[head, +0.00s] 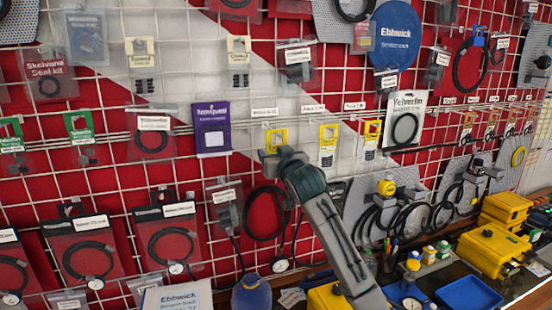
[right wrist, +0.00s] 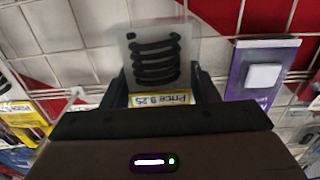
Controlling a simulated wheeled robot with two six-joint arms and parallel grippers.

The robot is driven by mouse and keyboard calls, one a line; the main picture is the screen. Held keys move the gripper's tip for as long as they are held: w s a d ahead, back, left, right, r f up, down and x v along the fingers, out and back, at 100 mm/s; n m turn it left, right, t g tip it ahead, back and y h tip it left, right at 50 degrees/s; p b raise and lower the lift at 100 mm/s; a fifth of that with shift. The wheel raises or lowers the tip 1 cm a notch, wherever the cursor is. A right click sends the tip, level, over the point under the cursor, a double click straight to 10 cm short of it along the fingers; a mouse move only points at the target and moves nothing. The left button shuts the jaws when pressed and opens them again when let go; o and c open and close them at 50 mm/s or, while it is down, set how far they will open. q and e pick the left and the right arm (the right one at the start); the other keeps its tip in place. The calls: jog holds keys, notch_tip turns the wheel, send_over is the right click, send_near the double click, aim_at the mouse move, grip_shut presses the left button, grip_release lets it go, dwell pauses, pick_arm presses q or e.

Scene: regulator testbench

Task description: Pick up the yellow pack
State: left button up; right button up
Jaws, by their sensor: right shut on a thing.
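A yellow pack (head: 277,137) hangs on the wire grid wall, with its yellow top showing just above my right gripper (head: 279,154); the gripper hides its lower part. In the right wrist view the pack (right wrist: 154,58) appears upside down, as a clear bag with black coils and a yellow price label. My right gripper (right wrist: 161,88) is shut on it, one finger on each side. Two similar yellow packs, one (head: 328,146) nearer and one (head: 371,139) farther, hang to its right. My left gripper is not in view.
A purple pack (head: 211,128) hangs close to the left of the gripper; it also shows in the right wrist view (right wrist: 258,72). Black hose loops (head: 264,213) hang below. A bench with yellow cases (head: 492,250) and a blue tray (head: 468,294) stands at lower right.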

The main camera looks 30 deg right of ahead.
jog(key=shift+r+b, duration=0.6)
jog(key=shift+b, duration=0.15)
jog(key=b+v, duration=0.7)
jog(key=v, duration=1.1)
jog(key=shift+d, duration=0.1)
